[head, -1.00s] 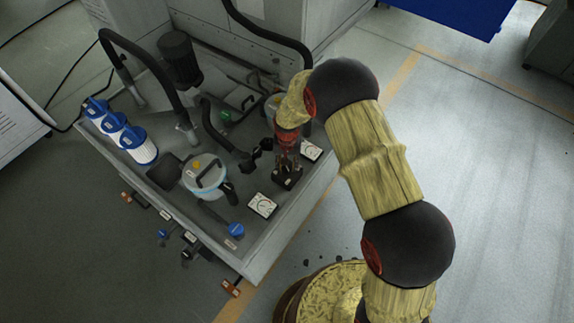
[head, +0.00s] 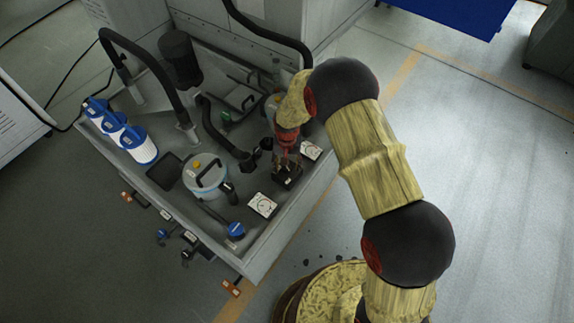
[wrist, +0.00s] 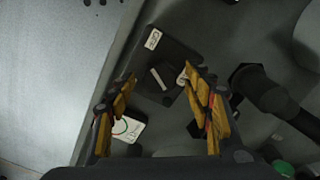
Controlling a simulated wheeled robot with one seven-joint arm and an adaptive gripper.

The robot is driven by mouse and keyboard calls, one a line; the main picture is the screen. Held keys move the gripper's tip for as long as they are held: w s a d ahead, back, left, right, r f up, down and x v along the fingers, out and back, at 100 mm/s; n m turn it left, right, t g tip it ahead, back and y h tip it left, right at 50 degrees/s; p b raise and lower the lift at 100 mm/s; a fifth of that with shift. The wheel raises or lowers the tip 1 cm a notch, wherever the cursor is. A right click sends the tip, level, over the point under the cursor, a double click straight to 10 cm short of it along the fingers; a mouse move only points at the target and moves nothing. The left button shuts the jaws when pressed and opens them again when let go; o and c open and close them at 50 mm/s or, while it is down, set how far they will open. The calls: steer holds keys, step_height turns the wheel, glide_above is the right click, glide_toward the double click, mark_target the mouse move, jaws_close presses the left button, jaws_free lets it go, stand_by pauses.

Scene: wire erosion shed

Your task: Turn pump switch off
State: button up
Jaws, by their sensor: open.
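The pump switch (wrist: 178,58) is a black box with a dark rotary knob (wrist: 162,76), and the knob's pale-edged bar lies at a slant in the wrist view. A small white label (wrist: 153,38) with unreadable lettering sits at one end of the box. In the head view the switch (head: 288,182) stands near the right wall of the grey tray. My gripper (head: 287,162) is over it, pointing down. In the wrist view my gripper (wrist: 160,78) is open, with its yellow fingers on either side of the knob. I cannot tell whether they touch it.
White dial gauges (head: 262,205) (head: 311,150) lie on both sides of the switch. A thick black hose fitting (wrist: 265,90) is close on the right in the wrist view. A round grey canister (head: 204,175) and blue-topped filters (head: 140,147) stand farther left. The tray wall (head: 300,212) is close by.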

mark_target(287, 167)
steer(key=shift+r, duration=0.1)
step_height(287, 167, up, 12)
stand_by(0.5)
stand_by(0.4)
steer(key=s+d+n+g, duration=0.1)
steer(key=s+d+n, duration=0.1)
steer(key=s, duration=0.4)
steer(key=s+d+r+t, duration=0.2)
steer(key=s+d+r, duration=0.2)
steer(key=s+r, duration=0.3)
steer(key=s+d+r+t, duration=0.2)
steer(key=s+d+r, duration=0.3)
steer(key=r, duration=0.9)
steer(key=s+d+r+t, duration=0.2)
steer(key=s+d+r, duration=0.3)
steer(key=s+r, duration=0.4)
steer(key=shift+s+d+r+m+t, duration=0.3)
steer(key=shift+r+m, duration=0.1)
steer(key=shift+r, duration=0.4)
